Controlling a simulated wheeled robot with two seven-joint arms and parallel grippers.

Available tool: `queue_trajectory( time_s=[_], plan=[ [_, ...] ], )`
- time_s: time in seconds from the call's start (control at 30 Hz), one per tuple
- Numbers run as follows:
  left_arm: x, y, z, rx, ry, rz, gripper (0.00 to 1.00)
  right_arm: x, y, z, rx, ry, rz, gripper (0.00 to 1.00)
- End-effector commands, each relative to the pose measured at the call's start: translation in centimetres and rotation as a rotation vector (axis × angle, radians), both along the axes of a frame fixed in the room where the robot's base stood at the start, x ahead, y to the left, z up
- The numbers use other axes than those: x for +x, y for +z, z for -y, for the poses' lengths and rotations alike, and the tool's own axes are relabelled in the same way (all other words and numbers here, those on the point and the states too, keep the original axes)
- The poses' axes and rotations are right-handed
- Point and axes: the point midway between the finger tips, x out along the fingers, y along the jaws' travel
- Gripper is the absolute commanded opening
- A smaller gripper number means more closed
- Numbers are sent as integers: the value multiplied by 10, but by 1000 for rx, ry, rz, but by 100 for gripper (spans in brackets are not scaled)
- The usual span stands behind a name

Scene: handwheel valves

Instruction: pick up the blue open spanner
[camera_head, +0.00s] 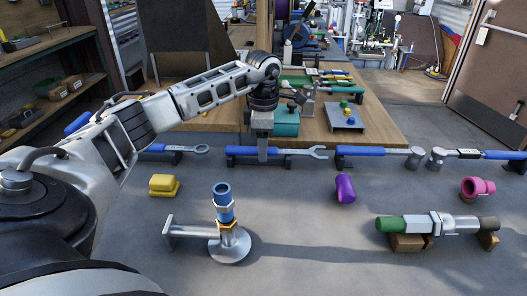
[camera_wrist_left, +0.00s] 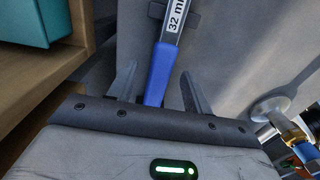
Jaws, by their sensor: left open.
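The blue open spanner (camera_head: 300,152) lies level on dark rests across the middle of the grey surface, its open jaw pointing right. My left gripper (camera_head: 263,154) reaches down from above at the middle of its handle. In the left wrist view the spanner (camera_wrist_left: 163,70) runs between the two open fingers of my left gripper (camera_wrist_left: 161,90). Its blue grip and a "32 mm" label show there. I cannot tell whether the fingers touch it. Part of the handle is hidden behind the gripper in the head view. My right gripper is not in view.
A blue ring spanner (camera_head: 184,150) lies to the left and a blue-handled hammer (camera_head: 378,151) to the right in the same row. In front stand a yellow block (camera_head: 163,186), an upright pipe fitting (camera_head: 226,238), a purple piece (camera_head: 345,188) and a pipe assembly (camera_head: 440,225).

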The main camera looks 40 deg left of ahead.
Motion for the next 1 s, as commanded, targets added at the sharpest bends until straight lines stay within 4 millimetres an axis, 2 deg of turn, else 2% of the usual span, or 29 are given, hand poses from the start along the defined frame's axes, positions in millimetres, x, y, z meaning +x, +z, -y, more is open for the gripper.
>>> queue_trajectory(
  time_s=[0.17, 0.2, 0.37, 0.4, 0.77, 0.87, 1.0],
  plan=[
    [0, -1, 0, 0, 0, 0, 50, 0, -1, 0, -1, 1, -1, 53],
    [0, -1, 0, 0, 0, 0, 47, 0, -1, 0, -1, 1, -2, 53],
    [0, 0, 0, 0, 0, 0, 3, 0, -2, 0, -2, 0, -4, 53],
    [0, 0, 0, 0, 0, 0, 0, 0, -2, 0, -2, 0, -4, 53],
    [1, 4, 0, -1, 0, 2, 0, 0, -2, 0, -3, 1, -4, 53],
    [1, 12, 0, -1, 0, 3, 0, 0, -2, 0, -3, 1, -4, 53],
    [1, 34, 0, -1, 1, 7, 0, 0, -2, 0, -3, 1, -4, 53]
  ],
)
